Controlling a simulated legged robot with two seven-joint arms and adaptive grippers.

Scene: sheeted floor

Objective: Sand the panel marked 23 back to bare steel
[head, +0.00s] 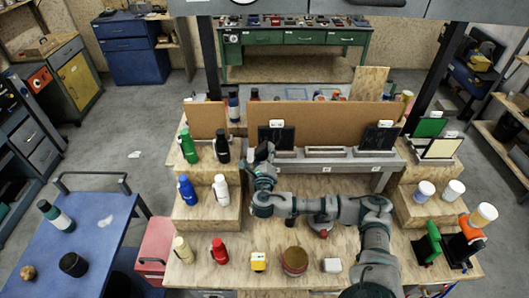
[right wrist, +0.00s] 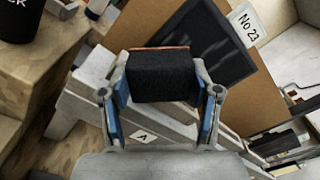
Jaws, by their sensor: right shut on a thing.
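The panel marked No 23 (right wrist: 205,45) is a dark, nearly black plate with grey smears, and its white tag (right wrist: 248,24) is at its upper right. In the head view I take it to be the left dark panel (head: 284,138) against the brown board; the tag there is too small to read. My right gripper (right wrist: 160,88) is shut on a black block (right wrist: 162,76) with a thin orange-brown far edge. The block is in front of the panel; I cannot tell if they touch. In the head view my right gripper (head: 264,155) is left of the panel. My left gripper is not in view.
A second dark panel (head: 380,138) stands to the right. A grey slotted rack (head: 345,158) runs below both panels. Bottles, including a green one (head: 188,147) and a black one (head: 222,146), stand on wooden steps at left. Cups and coloured tools stand at right.

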